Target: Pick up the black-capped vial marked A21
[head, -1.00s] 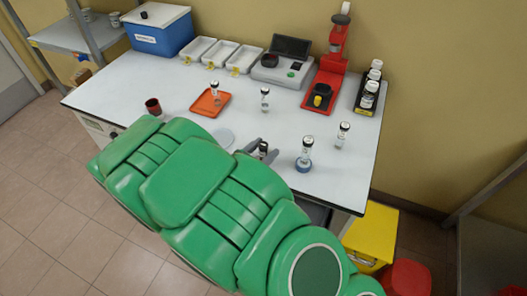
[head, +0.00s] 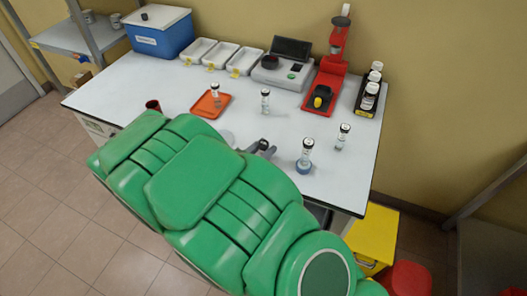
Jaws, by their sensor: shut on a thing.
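My gripper (head: 262,149) shows at the end of my green arm, over the front middle of the white table. It is shut on a dark-capped vial (head: 263,144). Only the vial's top shows; its body is hidden by the fingers and arm, and its marking cannot be read.
The white table (head: 190,85) carries white trays (head: 197,50), a scale (head: 280,68), a red stand (head: 325,85) and a black rack of bottles (head: 369,95) at the back. A blue box (head: 160,38) stands back left. A red cup (head: 153,106) is partly behind my arm.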

